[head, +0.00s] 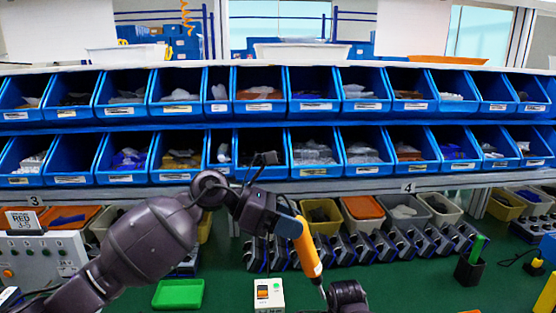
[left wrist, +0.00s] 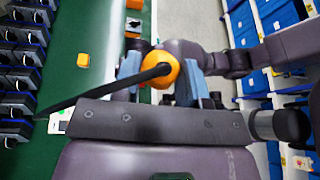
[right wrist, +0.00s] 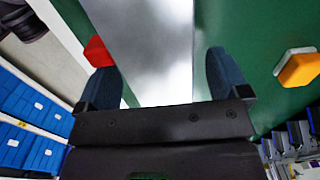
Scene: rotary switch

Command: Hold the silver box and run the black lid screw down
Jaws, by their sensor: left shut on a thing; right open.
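My left gripper (head: 291,219) is shut on an orange screwdriver (head: 308,250), held tilted with its shaft pointing down over the green table. The left wrist view shows the orange handle end (left wrist: 160,68) between the fingers, with a black cable running from it. My right gripper (right wrist: 160,70) is open. A bright silver surface (right wrist: 150,40), apparently the silver box, lies between and beyond its fingers; I cannot tell whether they touch it. I cannot make out the black lid screw in any view.
A pale box with an orange part and green button (head: 268,293) stands on the table left of the screwdriver tip. A green tray (head: 178,294) lies farther left. A black holder (head: 469,269) stands at the right. Blue bins (head: 310,150) line the rack behind.

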